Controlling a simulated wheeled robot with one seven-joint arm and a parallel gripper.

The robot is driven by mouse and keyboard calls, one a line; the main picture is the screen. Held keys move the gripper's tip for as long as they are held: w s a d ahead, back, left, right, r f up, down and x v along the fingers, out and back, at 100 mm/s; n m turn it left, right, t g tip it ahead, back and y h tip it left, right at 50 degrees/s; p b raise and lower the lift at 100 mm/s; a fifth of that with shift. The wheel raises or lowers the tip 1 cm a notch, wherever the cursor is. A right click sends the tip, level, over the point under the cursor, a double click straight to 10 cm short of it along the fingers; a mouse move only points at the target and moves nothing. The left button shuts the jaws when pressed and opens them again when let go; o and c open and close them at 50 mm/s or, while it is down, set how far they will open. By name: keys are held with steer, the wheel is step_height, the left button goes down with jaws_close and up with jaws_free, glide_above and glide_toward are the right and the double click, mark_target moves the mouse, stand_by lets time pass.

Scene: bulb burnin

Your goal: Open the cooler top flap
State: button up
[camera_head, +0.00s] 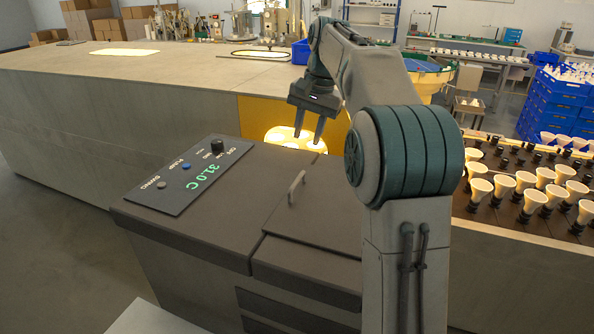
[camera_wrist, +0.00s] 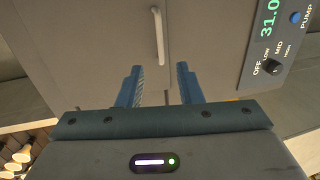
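The cooler (camera_head: 190,229) is a dark grey box in front of me. Its top flap (camera_head: 322,225) lies flat and level with the top beside it, so it looks shut. A light bar handle (camera_head: 297,188) stands on the flap near its left edge. My gripper (camera_head: 308,139) is open and empty, pointing down above the far part of the cooler top. In the wrist view my gripper (camera_wrist: 159,74) has its two fingers apart, and the handle (camera_wrist: 158,36) shows beyond the fingertips, not between them. My arm hides the flap's right part.
A control panel (camera_head: 190,177) reading 31.0 C, with a knob and buttons, lies left of the flap. A long grey counter with a lit yellow opening (camera_head: 290,137) stands behind. Racks of bulbs (camera_head: 530,190) and stacked blue crates (camera_head: 558,100) are at right.

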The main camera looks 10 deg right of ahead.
mark_target(297, 181)
steer(key=f, duration=0.4)
steer(key=a+f, duration=0.1)
steer(key=f, duration=0.3)
steer(key=w+a+f, duration=0.1)
steer(key=f, duration=0.3)
steer(key=shift+w+f, duration=0.1)
steer(key=shift+f, duration=0.15)
steer(key=shift+c, duration=0.3)
jaws_close()
